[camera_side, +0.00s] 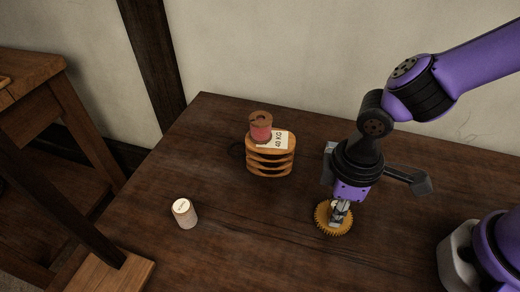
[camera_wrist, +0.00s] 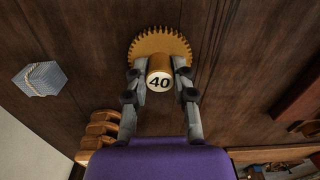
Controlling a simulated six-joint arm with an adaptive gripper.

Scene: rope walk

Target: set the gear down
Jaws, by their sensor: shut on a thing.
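The gear (camera_side: 322,222) is a golden-brown toothed wheel with a raised round hub. It also shows in the wrist view (camera_wrist: 160,38), where the hub's pale end reads "40". My gripper (camera_side: 338,212) is shut on the hub, with one finger on each side of it in the wrist view (camera_wrist: 160,76). The gear is low over the dark wooden table (camera_side: 250,225), right of its middle in the side view. I cannot tell whether it touches the tabletop. The fingers hide part of the gear in the side view, and the hub hides part of it in the wrist view.
A small pale cylinder (camera_side: 185,213) stands at front left. A blue-grey block-like thing (camera_wrist: 42,78) shows in the wrist view. Table between gear and cylinder is clear.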

